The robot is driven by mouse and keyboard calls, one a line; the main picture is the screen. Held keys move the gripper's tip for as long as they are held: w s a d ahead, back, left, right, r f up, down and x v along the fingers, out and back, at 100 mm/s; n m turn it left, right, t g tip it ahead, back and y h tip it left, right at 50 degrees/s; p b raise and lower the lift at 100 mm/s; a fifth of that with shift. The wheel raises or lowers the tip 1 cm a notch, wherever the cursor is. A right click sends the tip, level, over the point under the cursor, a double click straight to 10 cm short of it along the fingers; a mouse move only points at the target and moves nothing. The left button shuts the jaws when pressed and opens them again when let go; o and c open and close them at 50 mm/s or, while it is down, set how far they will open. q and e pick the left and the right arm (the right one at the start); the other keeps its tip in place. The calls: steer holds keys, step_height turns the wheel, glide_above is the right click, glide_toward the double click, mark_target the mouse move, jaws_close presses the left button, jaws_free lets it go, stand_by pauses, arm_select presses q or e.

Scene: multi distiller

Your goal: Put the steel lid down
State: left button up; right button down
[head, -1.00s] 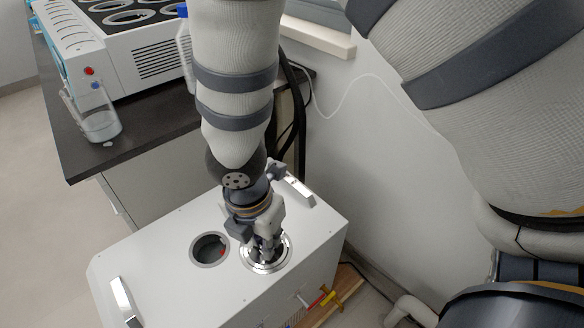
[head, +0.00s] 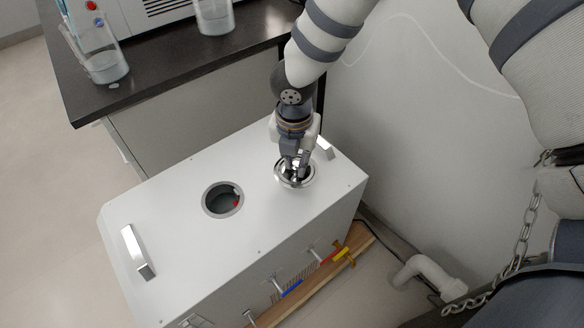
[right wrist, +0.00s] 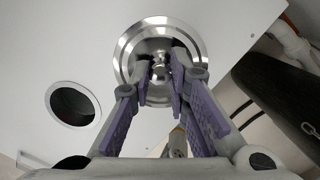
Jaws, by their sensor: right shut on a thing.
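The round steel lid (head: 284,182) is over the white top of the box, to the right of the round opening (head: 223,200). My right gripper (head: 297,164) is above the lid, pointing down, shut on its centre knob. In the right wrist view the lid's shiny rim (right wrist: 127,48) shows beyond the fingers (right wrist: 161,72), apart from the dark opening (right wrist: 72,104). The lid looks level and at or very near the box top; I cannot tell whether it touches. My left gripper is not in view.
The white box (head: 180,235) has a metal handle (head: 138,252) at its left end and another (head: 325,148) close by the gripper. Coloured valves (head: 290,289) stick out in front. A black counter (head: 170,72) with beakers (head: 104,62) stands behind.

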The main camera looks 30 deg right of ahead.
mark_target(295, 163)
steer(key=shift+w+d+f, duration=0.2)
steer(key=shift+w+f, duration=0.3)
steer(key=shift+f, duration=0.2)
steer(key=shift+w+f+b, duration=0.1)
steer(key=shift+f+b, duration=0.3)
steer(key=shift+f, duration=1.25)
steer(key=c, duration=1.5)
jaws_free()
steer(key=shift+c, duration=0.2)
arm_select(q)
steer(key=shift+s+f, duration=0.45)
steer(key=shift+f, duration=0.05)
